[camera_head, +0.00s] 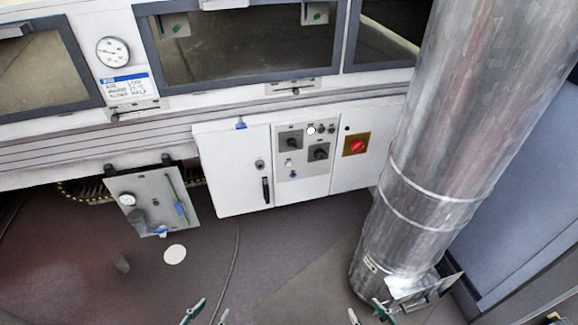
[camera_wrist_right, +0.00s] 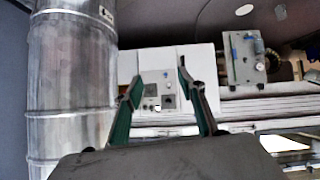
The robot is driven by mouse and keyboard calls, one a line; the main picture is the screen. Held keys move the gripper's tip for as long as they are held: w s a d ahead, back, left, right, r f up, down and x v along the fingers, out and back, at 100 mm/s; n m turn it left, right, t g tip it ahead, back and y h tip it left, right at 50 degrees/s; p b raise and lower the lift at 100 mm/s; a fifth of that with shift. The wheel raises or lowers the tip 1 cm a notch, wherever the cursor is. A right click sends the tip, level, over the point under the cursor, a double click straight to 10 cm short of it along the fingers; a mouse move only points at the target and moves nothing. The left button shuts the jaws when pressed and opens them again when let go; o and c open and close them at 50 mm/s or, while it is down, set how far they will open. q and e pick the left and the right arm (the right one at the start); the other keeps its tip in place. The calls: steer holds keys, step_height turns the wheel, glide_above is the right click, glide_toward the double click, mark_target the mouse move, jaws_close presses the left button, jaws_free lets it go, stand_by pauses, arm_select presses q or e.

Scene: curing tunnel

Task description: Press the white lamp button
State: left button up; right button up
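The white lamp button (camera_head: 310,129) is a small bright round spot at the top of the grey control panel (camera_head: 284,164), on the front of a white cabinet. Dark rotary switches and smaller buttons surround it. The panel also shows in the right wrist view, upside down, between my fingers, with the white lamp button (camera_wrist_right: 157,107) small and low on it. My left gripper (camera_head: 208,314) is open and empty at the bottom edge of the head view. My right gripper (camera_head: 368,313) is open and empty at the bottom right. Both are well apart from the panel.
A large metal duct (camera_head: 430,170) stands right of the cabinet, close to my right gripper's side. A red switch on a yellow plate (camera_head: 356,145) is right of the panel. A gauge plate (camera_head: 150,203) hangs at the left. The floor before the cabinet looks mostly clear.

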jaws_close()
stand_by(1.2)
